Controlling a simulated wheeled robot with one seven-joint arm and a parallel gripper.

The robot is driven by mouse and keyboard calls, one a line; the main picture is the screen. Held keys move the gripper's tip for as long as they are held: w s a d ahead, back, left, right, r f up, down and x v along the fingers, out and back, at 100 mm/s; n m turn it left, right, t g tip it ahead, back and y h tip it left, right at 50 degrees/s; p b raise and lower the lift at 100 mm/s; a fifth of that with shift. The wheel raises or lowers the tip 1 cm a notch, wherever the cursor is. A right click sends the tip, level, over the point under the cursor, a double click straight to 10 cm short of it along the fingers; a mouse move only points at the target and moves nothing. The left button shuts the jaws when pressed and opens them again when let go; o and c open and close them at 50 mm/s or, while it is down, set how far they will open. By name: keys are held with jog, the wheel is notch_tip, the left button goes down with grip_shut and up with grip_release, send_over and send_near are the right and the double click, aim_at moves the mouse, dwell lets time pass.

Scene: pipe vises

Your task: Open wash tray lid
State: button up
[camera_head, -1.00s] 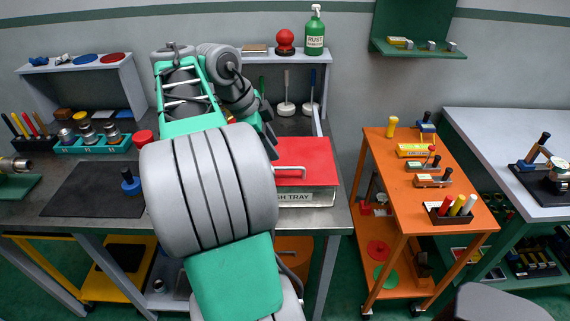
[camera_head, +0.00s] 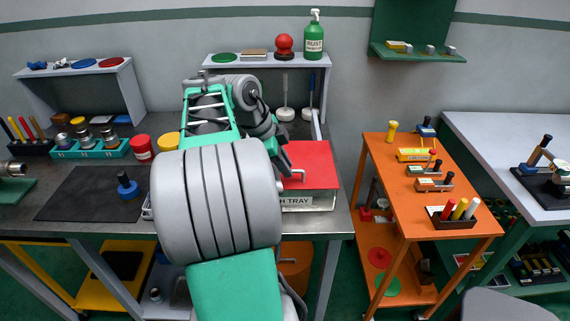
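The wash tray (camera_head: 310,201) stands on the grey bench, its label partly hidden by my arm. Its red lid (camera_head: 318,165) lies flat and closed on top. A light handle (camera_head: 294,183) on the lid shows only in part. My gripper (camera_head: 290,170) is at the left part of the lid, close to the handle. My own arm covers the left side of the tray. The fingertips are small and dark, and I cannot tell whether they touch the handle or are open or shut.
A grey shelf (camera_head: 268,62) behind the tray holds a green rust remover bottle (camera_head: 314,38) and a red knob (camera_head: 284,46). Upright brushes (camera_head: 286,112) stand beneath it. An orange cart (camera_head: 385,180) is to the right, across a gap. A black mat (camera_head: 85,193) lies on the left of the bench.

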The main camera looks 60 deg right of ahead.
grip_shut()
dwell(0.9)
jog(key=shift+d, duration=0.1)
